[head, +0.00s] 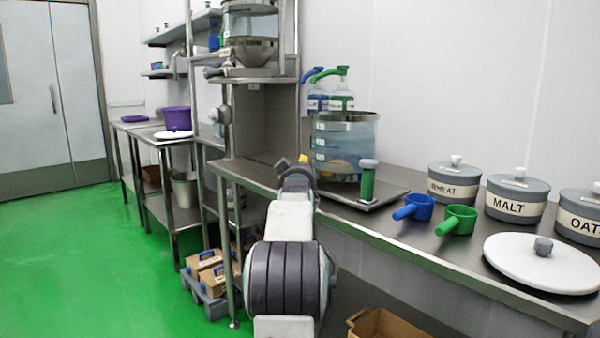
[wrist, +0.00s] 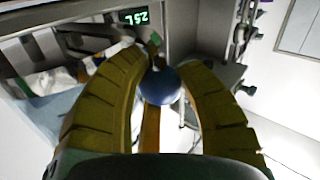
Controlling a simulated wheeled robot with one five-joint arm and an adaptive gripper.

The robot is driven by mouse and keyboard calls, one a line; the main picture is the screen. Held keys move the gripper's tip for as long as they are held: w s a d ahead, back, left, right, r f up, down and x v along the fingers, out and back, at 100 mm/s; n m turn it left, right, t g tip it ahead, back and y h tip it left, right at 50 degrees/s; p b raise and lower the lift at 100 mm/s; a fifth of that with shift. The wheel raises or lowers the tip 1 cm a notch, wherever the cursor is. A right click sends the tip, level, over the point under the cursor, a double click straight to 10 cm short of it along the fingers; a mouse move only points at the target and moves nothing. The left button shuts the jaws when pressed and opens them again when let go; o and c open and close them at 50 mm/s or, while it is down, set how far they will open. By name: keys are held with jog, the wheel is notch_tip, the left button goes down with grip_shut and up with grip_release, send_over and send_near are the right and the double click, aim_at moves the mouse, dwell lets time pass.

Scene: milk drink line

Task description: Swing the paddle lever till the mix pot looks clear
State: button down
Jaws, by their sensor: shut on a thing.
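The mix pot (head: 345,145) is a clear, dark-rimmed vessel on a flat metal plate on the bench. Its upper liquid is pale blue; a tan, cloudy patch shows low in it. The rest of the lever and the paddle cannot be made out.
Blue (head: 414,207) and green (head: 456,220) scoops, labelled canisters (head: 515,200) and a white lid (head: 543,262) are to the right. A metal frame (head: 265,115) rises behind my gripper. A digital display (wrist: 133,17) shows green digits.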

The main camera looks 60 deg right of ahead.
jog(key=shift+w+a+r, duration=0.1)
jog(key=shift+w+r, duration=0.05)
jog(key=shift+r, duration=0.25)
jog(key=c, duration=1.2)
grip_release()
jog(key=o, duration=0.4)
jog(key=shift+f, duration=0.2)
jog(key=shift+s+a+f, duration=0.1)
jog(key=shift+s+a, duration=0.05)
jog(key=shift+s, duration=0.05)
jog(key=v, duration=1.1)
jog(key=shift+a, duration=0.35)
jog(key=shift+s, duration=0.1)
